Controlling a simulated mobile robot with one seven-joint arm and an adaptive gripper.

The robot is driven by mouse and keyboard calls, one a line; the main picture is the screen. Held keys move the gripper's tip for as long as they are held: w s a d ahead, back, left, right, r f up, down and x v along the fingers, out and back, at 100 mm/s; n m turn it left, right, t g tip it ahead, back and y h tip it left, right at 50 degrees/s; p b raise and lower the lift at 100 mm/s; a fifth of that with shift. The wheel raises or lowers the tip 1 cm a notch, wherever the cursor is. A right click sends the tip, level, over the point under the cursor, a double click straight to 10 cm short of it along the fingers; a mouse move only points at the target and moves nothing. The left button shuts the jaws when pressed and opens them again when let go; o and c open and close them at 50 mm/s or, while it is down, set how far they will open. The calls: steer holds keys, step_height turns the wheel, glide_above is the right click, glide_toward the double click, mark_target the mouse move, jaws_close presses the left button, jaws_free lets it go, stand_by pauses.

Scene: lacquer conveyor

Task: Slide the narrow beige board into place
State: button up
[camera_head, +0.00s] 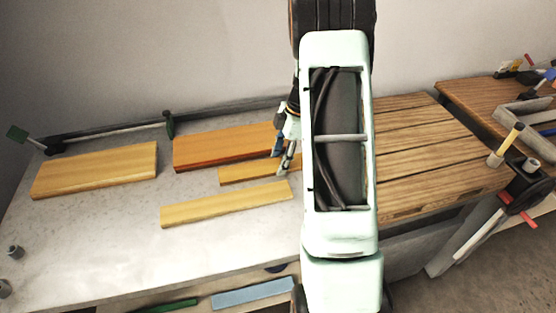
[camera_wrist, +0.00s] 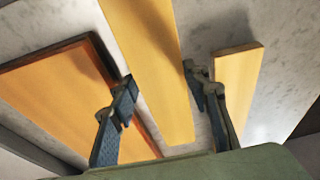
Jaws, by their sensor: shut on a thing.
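A narrow yellow-beige board (camera_head: 236,175) lies on the grey table, its right part hidden behind my arm. My gripper (camera_head: 284,160) is low over it in the head view. In the wrist view the same board (camera_wrist: 160,70) runs between the two fingers of my gripper (camera_wrist: 160,80), which is shut on it across its width. A second narrow yellow-beige board (camera_head: 225,204) lies in front of it, with a gap between; in the wrist view this board (camera_wrist: 238,85) is at the right, outside the fingers.
A wider orange board with dark edges (camera_head: 222,146) lies just behind the held board. A wide yellow board (camera_head: 95,171) lies at the left. A long clamp bar (camera_head: 105,133) lies along the back. A slatted wooden worktop (camera_head: 425,155) stands right of my arm.

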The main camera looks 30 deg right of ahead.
steer(key=shift+s+d+b, duration=0.25)
steer(key=shift+d+b, duration=0.05)
steer(key=shift+d, duration=0.95)
steer(key=shift+s+d+b, duration=0.25)
steer(key=shift+d, duration=1)
steer(key=shift+s+d+b, duration=0.25)
steer(key=shift+d+b, duration=0.05)
steer(key=shift+d, duration=0.95)
steer(key=shift+s+d+b, duration=0.1)
steer(key=shift+s+d, duration=0.15)
steer(key=shift+d, duration=1.1)
steer(key=shift+s+d+b, duration=0.1)
steer(key=shift+s+d, duration=0.15)
steer(key=shift+d, duration=1.05)
steer(key=shift+s+d+b, duration=0.1)
steer(key=shift+s+d, duration=0.15)
steer(key=shift+d, duration=1.1)
